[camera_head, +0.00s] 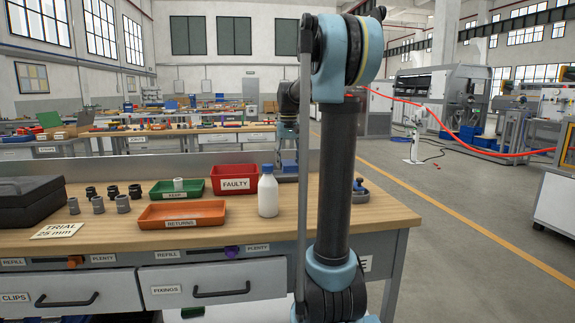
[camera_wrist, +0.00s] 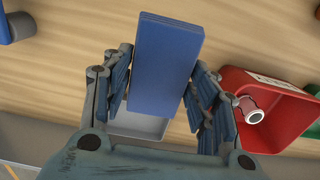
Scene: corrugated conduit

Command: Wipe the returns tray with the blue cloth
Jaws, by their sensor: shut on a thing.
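My gripper (camera_head: 288,146) is at the back of the bench, right of the red bin and partly behind my arm in the head view. In the wrist view my gripper (camera_wrist: 160,88) is shut on the blue cloth (camera_wrist: 166,50), a flat folded rectangle between its fingers. The cloth also shows below the gripper in the head view (camera_head: 289,167). A pale shallow holder (camera_wrist: 138,123) lies beneath the cloth in the wrist view. The orange returns tray (camera_head: 182,222) sits at the front of the bench, apart from the gripper and cloth. Its inside looks empty.
The red FAULTY bin (camera_head: 235,184) holds a pale fitting (camera_wrist: 250,112). A green tray (camera_head: 178,195) holds a pale fitting. A white bottle (camera_head: 268,195) stands right of the returns tray. Several fittings (camera_head: 122,204) and a black case (camera_head: 28,203) are at left.

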